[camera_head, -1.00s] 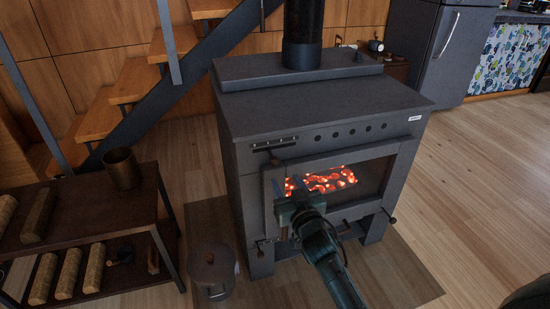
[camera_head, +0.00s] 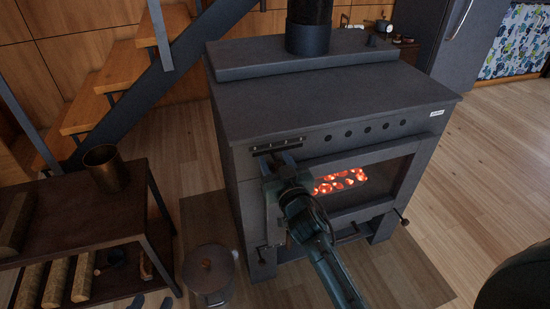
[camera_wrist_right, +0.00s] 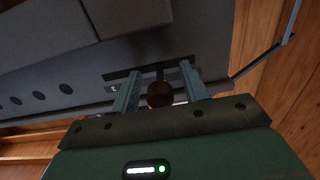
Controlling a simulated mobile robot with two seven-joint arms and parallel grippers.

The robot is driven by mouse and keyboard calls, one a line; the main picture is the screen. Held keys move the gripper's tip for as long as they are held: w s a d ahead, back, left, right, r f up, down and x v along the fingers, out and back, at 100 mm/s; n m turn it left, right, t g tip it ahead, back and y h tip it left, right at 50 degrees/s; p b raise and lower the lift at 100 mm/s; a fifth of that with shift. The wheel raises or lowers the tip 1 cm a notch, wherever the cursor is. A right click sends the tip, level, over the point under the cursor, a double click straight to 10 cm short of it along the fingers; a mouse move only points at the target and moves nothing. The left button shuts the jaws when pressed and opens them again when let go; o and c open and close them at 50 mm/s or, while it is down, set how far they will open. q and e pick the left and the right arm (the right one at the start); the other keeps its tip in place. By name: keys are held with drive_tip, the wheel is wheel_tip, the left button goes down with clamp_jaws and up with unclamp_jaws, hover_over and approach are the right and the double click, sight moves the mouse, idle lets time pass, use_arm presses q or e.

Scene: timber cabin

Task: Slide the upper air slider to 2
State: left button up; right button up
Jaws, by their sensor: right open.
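The upper air slider (camera_head: 277,155) is on the upper left of the stove's front, below a strip with small marks. In the head view my right gripper (camera_head: 278,163) is up against this spot and hides much of the slider. In the right wrist view the slider's round brown knob (camera_wrist_right: 160,94) sits between the two fingers of my right gripper (camera_wrist_right: 160,90). The fingers are open, with a gap on each side of the knob. What seem to be the tips of my left gripper (camera_head: 152,302) just show at the bottom edge, far from the stove.
The dark stove (camera_head: 330,95) has glowing embers (camera_head: 340,182) behind its glass door. A lidded pot (camera_head: 210,272) stands on the floor at its left.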

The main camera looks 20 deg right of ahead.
drive_tip(key=shift+c, duration=0.5)
clamp_jaws()
